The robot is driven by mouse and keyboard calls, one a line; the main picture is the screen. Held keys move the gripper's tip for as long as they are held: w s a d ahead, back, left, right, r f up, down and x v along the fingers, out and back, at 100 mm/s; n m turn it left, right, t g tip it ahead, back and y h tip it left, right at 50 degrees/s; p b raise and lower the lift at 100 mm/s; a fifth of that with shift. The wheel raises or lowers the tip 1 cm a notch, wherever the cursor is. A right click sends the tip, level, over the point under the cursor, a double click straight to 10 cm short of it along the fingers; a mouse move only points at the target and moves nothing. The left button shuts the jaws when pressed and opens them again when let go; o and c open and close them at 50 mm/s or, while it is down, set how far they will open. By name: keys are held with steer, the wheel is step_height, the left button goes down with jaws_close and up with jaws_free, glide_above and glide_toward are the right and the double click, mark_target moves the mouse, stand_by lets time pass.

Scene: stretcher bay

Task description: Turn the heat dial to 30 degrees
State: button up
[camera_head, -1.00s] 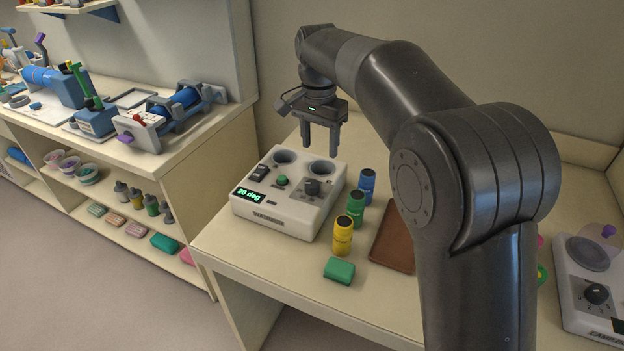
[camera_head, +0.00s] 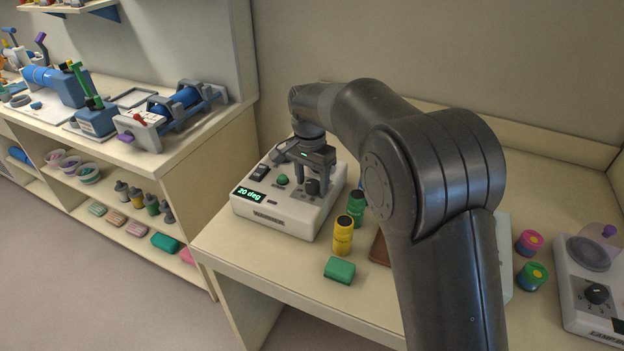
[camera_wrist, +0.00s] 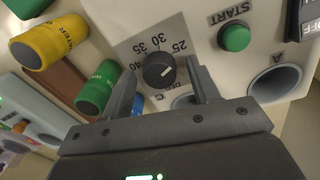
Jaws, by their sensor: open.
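The white heater box (camera_head: 268,220) stands on the table, and its green display (camera_head: 248,194) reads 20 deg. Its dark heat dial (camera_head: 312,187) sits on the top face at the right, below my gripper. In the wrist view the dial (camera_wrist: 159,70) is round with a white pointer line, and the marks 25, 30, 35 and 40 show around part of it. My gripper (camera_wrist: 163,78) is open, with one finger on each side of the dial. I cannot tell whether the fingers touch it. The mark under the pointer is unclear.
A green START button (camera_wrist: 235,38) and a cup well (camera_wrist: 275,83) are on the same box. Yellow (camera_head: 343,236) and green (camera_head: 356,208) bottles stand close on the right. A green block (camera_head: 339,270) lies near the table's front edge.

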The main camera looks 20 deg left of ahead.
steer(key=c, duration=1)
steer(key=shift+o, duration=0.2)
steer(key=shift+n, duration=0.4)
steer(key=n, duration=0.3)
steer(key=shift+n, duration=2.4)
steer(key=shift+t, duration=0.3)
steer(key=o, duration=1)
steer(key=shift+c, duration=0.2)
